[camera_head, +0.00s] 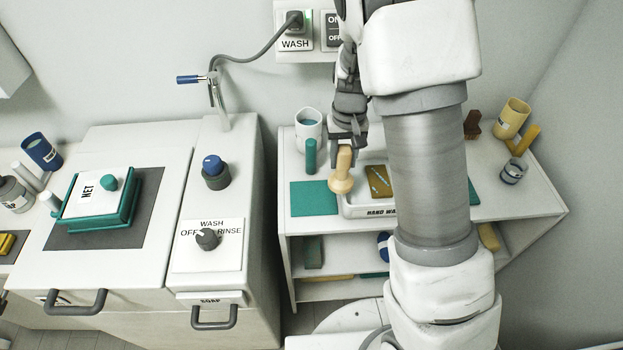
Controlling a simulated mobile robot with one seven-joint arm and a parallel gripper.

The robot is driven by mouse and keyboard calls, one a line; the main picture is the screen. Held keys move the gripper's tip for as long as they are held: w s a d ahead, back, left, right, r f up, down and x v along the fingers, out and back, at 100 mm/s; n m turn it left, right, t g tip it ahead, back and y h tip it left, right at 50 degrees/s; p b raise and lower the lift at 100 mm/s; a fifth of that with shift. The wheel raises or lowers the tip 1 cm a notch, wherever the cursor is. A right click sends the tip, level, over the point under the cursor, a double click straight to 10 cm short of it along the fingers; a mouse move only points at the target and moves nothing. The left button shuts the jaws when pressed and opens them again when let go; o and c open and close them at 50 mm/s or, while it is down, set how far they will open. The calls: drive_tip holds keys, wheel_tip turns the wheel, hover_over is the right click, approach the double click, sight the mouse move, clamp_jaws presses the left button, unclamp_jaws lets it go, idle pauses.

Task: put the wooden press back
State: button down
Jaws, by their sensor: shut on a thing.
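The wooden press (342,172) is a pale wooden piece with a narrow handle and a wide round foot. My gripper (346,148) is shut on its handle and holds it upright, foot down. The press shows in front of the left end of a white tray (352,211) marked "HAND WA...", next to a teal mat (314,198). I cannot tell whether its foot touches anything. My arm hides the right part of the tray and the shelf top behind it.
A green cylinder (311,155) and a white cup (309,126) stand just left of my gripper. A brown-gold block (379,182) lies in the tray. A yellow cup (511,118) and a small grey jar (513,171) stand at right. A washer unit (150,140) is at left.

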drive_tip(key=w+a+f+p, duration=0.1)
drive_tip(key=w+a+f, duration=0.1)
drive_tip(key=a+f, duration=0.4)
drive_tip(key=shift+w+a+f, duration=0.3)
drive_tip(key=shift+a+f, duration=0.1)
drive_tip(key=shift+f, duration=0.75)
drive_tip(key=shift+f, duration=0.2)
drive_tip(key=shift+c, duration=2.2)
unclamp_jaws()
drive_tip(key=shift+r, duration=0.1)
